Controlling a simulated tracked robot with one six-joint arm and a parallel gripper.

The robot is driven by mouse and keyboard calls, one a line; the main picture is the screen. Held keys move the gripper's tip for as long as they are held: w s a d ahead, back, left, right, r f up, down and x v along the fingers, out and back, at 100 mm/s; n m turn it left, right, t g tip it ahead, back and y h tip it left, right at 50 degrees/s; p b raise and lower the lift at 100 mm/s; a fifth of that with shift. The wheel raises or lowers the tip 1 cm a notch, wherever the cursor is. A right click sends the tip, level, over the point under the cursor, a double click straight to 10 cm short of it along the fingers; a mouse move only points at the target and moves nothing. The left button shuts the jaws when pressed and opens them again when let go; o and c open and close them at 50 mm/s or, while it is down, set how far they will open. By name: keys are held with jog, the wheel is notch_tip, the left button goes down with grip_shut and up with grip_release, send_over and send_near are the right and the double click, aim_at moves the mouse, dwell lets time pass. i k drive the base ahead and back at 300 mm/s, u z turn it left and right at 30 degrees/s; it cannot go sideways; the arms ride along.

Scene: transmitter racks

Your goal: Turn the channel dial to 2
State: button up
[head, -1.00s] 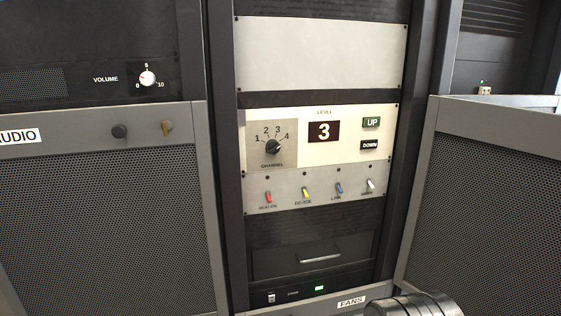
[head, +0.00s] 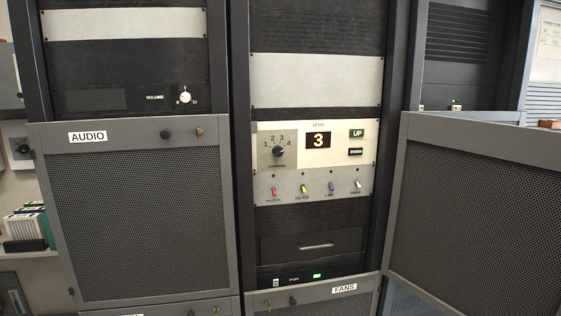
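The channel dial (head: 278,151) is a black round knob on a small grey plate in the middle rack. Numbers 1 to 4 are printed in an arc around its upper side. Its pale pointer mark seems to face the right, towards 4, but it is small here. A level display (head: 318,140) to the right of the dial reads 3. My gripper is not in view, and nothing covers the dial.
UP (head: 357,133) and DOWN (head: 355,152) buttons sit right of the display. Several coloured toggle switches (head: 303,188) line the strip below. A mesh door (head: 405,190) projects at the right. The AUDIO mesh panel (head: 52,200) is at left.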

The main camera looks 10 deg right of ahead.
aim_at(278, 150)
jog(key=k, duration=0.6)
jog(key=u, duration=0.75)
jog(key=i, duration=1.65)
